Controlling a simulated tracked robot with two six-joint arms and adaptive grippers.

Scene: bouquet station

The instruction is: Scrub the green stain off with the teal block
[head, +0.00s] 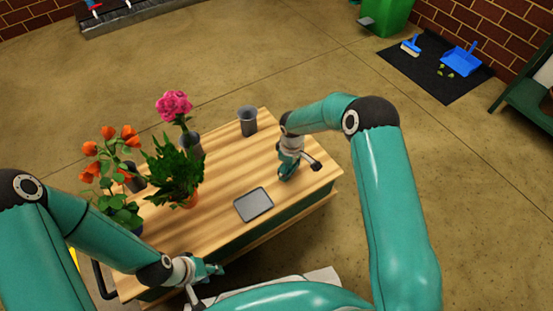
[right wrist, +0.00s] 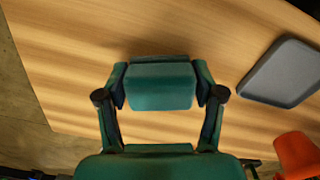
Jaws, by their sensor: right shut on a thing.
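The teal block (right wrist: 160,86) sits between the two fingers of my right gripper (right wrist: 161,92), which is shut on it. In the head view my right gripper (head: 288,172) is low over the right part of the wooden table (head: 228,160). I cannot tell whether the block touches the wood. I see no green stain in either view; the block and gripper hide the wood under them. My left gripper (head: 214,270) is near the table's front edge, small in view, and its opening is unclear.
A grey tray (head: 253,205) lies left of my right gripper. An empty grey vase (head: 248,122) stands at the back edge. A fern (head: 175,168), a pink flower (head: 174,104) and orange flowers (head: 103,151) fill the left side. The right end looks clear.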

